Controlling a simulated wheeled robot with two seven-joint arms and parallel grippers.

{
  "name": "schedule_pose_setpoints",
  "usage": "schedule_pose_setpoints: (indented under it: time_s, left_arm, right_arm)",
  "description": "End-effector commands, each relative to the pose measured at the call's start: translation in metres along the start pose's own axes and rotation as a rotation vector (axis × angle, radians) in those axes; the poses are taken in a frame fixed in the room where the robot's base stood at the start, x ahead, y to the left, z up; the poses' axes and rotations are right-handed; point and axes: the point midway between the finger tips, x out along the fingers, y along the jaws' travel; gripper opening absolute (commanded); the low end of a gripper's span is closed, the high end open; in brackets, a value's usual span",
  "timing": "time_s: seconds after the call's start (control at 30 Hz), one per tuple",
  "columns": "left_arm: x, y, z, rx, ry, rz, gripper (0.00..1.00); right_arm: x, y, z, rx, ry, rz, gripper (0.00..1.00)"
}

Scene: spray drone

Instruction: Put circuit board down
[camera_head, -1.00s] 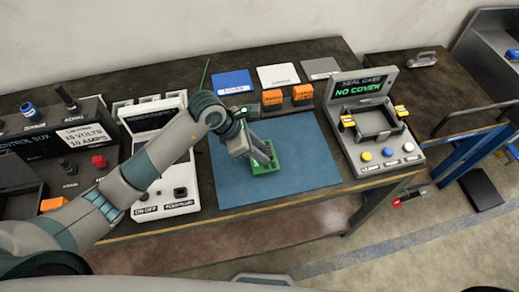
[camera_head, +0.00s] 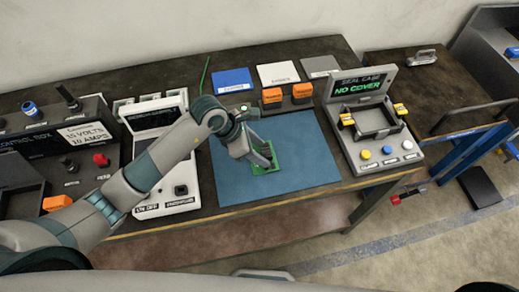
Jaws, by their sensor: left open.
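The green circuit board (camera_head: 272,168) lies on the blue mat (camera_head: 312,178), near the mat's middle. My left gripper (camera_head: 263,160) is directly over the board, pointing down, with its fingers open. The fingers and wrist hide part of the board, and I cannot tell whether they touch it. My right gripper does not show.
Right of the mat stands the seal case machine (camera_head: 375,135), its screen reading "NO COVER". Behind the mat are orange blocks (camera_head: 272,96) and blue, white and grey trays. A white device (camera_head: 165,150) and a control box (camera_head: 70,135) stand left. The mat's right part is clear.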

Motion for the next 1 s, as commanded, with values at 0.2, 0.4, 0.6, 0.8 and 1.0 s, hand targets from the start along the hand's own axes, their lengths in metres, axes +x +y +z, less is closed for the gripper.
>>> schedule_pose_setpoints:
  time_s: [0.2,0.4,0.6,0.8,1.0]
  left_arm:
    - [-0.014,0.001,0.000,0.002,0.000,0.002,0.49]
    - [-0.044,0.002,-0.001,0.003,-0.001,0.004,0.49]
    - [-0.080,0.002,-0.001,0.003,-0.001,0.005,0.49]
    - [-0.108,0.001,0.000,0.001,-0.001,0.002,0.49]
    - [-0.120,0.000,0.000,0.001,0.000,0.000,0.49]
  right_arm:
    - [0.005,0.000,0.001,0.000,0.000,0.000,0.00]
    - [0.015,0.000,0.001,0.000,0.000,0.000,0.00]
    - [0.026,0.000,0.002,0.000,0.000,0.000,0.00]
    - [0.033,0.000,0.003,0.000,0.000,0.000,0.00]
    - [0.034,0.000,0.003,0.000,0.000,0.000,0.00]
